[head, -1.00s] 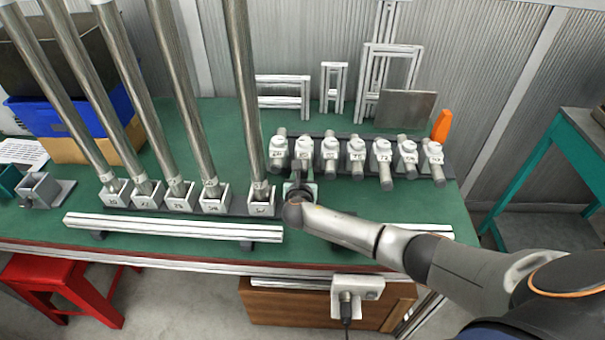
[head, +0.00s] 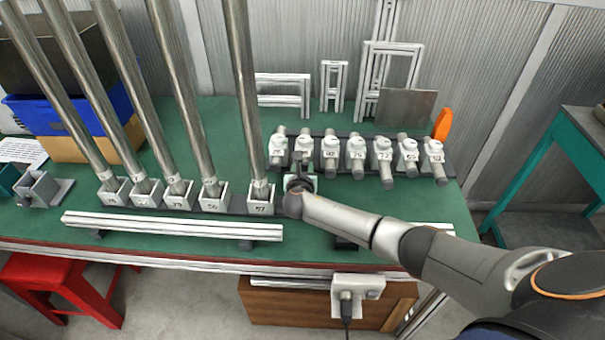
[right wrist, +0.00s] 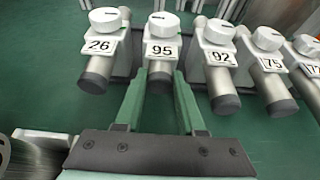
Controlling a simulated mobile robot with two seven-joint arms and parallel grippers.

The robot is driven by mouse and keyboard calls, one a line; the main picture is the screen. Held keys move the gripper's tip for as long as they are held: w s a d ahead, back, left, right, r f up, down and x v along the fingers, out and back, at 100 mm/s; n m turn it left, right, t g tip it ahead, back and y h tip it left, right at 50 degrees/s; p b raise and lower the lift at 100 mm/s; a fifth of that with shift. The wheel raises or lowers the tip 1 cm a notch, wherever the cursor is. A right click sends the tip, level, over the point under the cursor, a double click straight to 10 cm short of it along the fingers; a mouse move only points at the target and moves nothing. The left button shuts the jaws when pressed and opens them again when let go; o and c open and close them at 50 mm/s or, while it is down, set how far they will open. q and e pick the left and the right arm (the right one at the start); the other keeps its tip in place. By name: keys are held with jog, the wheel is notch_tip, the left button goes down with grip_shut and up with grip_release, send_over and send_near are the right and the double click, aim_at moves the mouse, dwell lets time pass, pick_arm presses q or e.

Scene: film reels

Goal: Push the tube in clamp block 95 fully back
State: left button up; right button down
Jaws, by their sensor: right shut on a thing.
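Clamp block 95 (right wrist: 162,47) is a white block with a round white knob, second from the left of the clamp row in the right wrist view. It also shows in the head view (head: 304,147). Its tube (right wrist: 159,82) has a dark front end below the label. My right gripper (right wrist: 160,74) has one green finger on each side of that tube and is shut on it, just in front of the block. In the head view my right gripper (head: 301,176) and wrist hide the tube's front end. My left gripper is not in view.
Block 26 (right wrist: 101,44) stands close on the left and block 92 (right wrist: 217,55) close on the right, each with a tube jutting forward. More clamp blocks continue right. Tall tubes (head: 190,100) stand in holders at the left. A rail (head: 170,226) lies along the front.

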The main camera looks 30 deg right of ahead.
jog(key=shift+w+d, duration=0.35)
jog(key=shift+w, duration=0.25)
jog(key=c, duration=0.5)
grip_release()
jog(key=shift+s+a, duration=0.1)
jog(key=shift+s, duration=0.05)
jog(key=shift+s+a+r, duration=0.1)
jog(key=shift+s+r, duration=0.1)
jog(key=shift+p+v, duration=1.6)
jog(key=shift+v, duration=4.3)
jog(key=shift+f, duration=0.1)
